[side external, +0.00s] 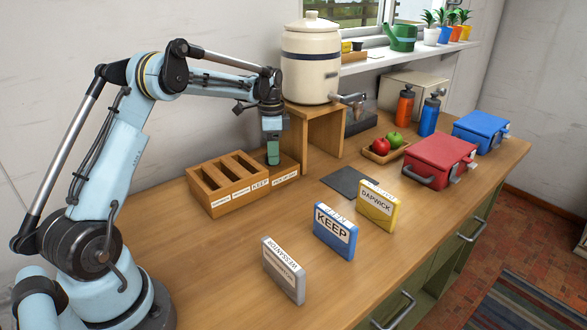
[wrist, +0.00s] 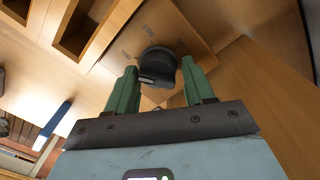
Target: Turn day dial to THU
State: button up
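The day dial (wrist: 157,62) is a round black knob on the sloping face of a wooden block (wrist: 190,22), seen in the wrist view. In the side view my gripper (side external: 272,155) points down over the right end of the wooden organiser (side external: 235,200), hiding the dial.
The organiser's open slots lie left of the dial. A wooden stand (side external: 325,135) with a cream crock (side external: 311,62) is close behind on the right. Grey (side external: 284,270), blue (side external: 334,232) and yellow (side external: 376,206) labelled blocks stand on the counter in front. Bare counter lies between.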

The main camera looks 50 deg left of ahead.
jog(key=shift+o, duration=1.1)
jog(key=shift+d, duration=0.1)
jog(key=shift+r, duration=0.1)
notch_tip(320, 180, up, 12)
jog(key=shift+w+a, duration=0.15)
jog(key=shift+a, duration=0.1)
